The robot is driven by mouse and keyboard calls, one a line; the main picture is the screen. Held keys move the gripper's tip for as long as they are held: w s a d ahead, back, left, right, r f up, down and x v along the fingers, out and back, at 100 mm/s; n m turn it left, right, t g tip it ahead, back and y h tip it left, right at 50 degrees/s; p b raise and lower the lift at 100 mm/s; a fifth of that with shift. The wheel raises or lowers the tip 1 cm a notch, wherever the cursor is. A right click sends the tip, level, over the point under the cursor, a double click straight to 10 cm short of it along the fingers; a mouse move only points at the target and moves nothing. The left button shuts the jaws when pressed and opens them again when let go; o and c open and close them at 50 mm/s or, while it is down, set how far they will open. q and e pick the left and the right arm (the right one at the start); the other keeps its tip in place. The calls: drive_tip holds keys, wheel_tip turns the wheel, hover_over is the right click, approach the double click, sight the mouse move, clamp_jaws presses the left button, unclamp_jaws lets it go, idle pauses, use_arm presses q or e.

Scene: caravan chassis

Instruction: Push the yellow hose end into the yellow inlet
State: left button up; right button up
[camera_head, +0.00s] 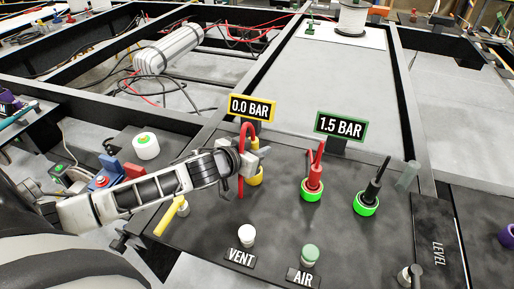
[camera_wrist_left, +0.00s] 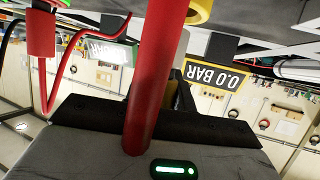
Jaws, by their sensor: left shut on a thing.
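My left gripper (camera_head: 240,163) is shut on a red hose (camera_head: 240,187) beside the yellow inlet (camera_head: 257,178) on the dark panel. The red hose (camera_wrist_left: 158,70) runs through the grip in the left wrist view, with part of a yellow ring (camera_wrist_left: 200,10) at the top edge. In the head view the hose loops up above the gripper, and the gripper partly hides the inlet. I cannot tell whether the hose end is in the inlet or beside it. My right gripper is not in view.
A yellow sign (camera_head: 251,108) reads 0.0 BAR; a green sign (camera_head: 340,126) reads 1.5 BAR. A red-hosed green inlet (camera_head: 312,193) and a black-hosed green inlet (camera_head: 367,206) stand to the right. VENT (camera_head: 247,236) and AIR (camera_head: 310,254) knobs are in front.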

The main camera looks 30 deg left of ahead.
use_arm(q)
drive_tip(key=shift+p, duration=0.55)
idle(0.6)
drive_tip(key=shift+f+b, duration=1.25)
drive_tip(key=shift+f, duration=0.9)
drive_tip(key=o, duration=1.1)
drive_tip(key=shift+r, duration=0.1)
drive_tip(key=v, duration=1.6)
drive_tip(key=shift+p, duration=0.3)
